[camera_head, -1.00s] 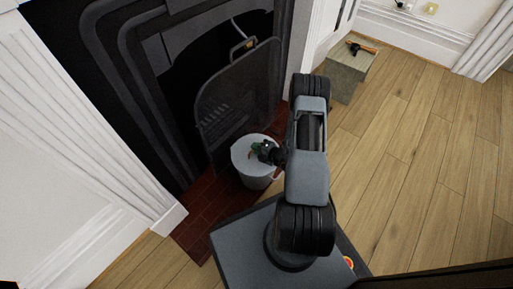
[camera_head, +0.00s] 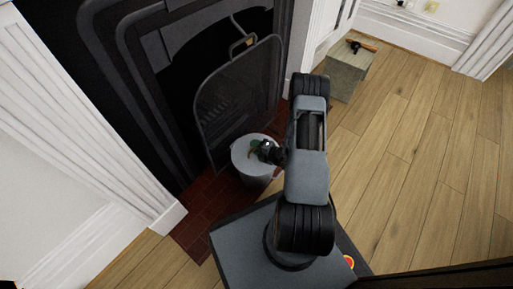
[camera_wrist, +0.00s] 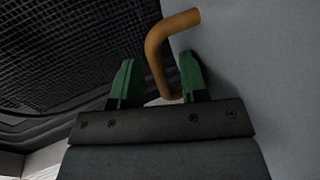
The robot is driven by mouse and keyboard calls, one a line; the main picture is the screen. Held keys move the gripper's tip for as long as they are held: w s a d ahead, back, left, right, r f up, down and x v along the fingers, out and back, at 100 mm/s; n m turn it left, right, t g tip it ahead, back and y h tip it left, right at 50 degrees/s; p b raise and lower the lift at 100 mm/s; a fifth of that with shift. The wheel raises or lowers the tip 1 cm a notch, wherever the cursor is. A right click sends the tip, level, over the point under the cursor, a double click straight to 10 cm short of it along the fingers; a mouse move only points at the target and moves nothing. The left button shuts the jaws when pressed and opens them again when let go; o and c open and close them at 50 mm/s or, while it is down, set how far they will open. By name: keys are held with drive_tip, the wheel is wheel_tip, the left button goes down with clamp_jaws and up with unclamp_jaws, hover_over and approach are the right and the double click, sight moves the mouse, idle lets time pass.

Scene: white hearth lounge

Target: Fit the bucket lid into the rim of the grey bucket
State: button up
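The grey bucket (camera_head: 257,172) stands on the red brick hearth in front of the fireplace. The pale grey lid (camera_head: 240,160) covers its top; I cannot tell whether it is seated in the rim. My gripper (camera_head: 256,150) is right over the lid. In the wrist view, the green fingers of my gripper (camera_wrist: 156,80) stand apart. The bent orange-brown handle (camera_wrist: 155,55) rises between them, close to the right finger, with a gap to the left one. The grey lid surface (camera_wrist: 245,70) fills the right side. The bucket rim is not clear there.
A dark mesh fire screen (camera_head: 235,95) stands just behind the bucket. A stone-coloured block (camera_head: 347,76) with a hammer (camera_head: 361,46) on it is at the back right. The wooden floor (camera_head: 420,150) on the right is clear.

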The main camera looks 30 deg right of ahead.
drive_tip(key=p+v, duration=0.5)
drive_tip(key=v, duration=0.9)
wheel_tip(320, 180, up, 7)
drive_tip(key=p, duration=0.5)
drive_tip(key=shift+w, duration=0.1)
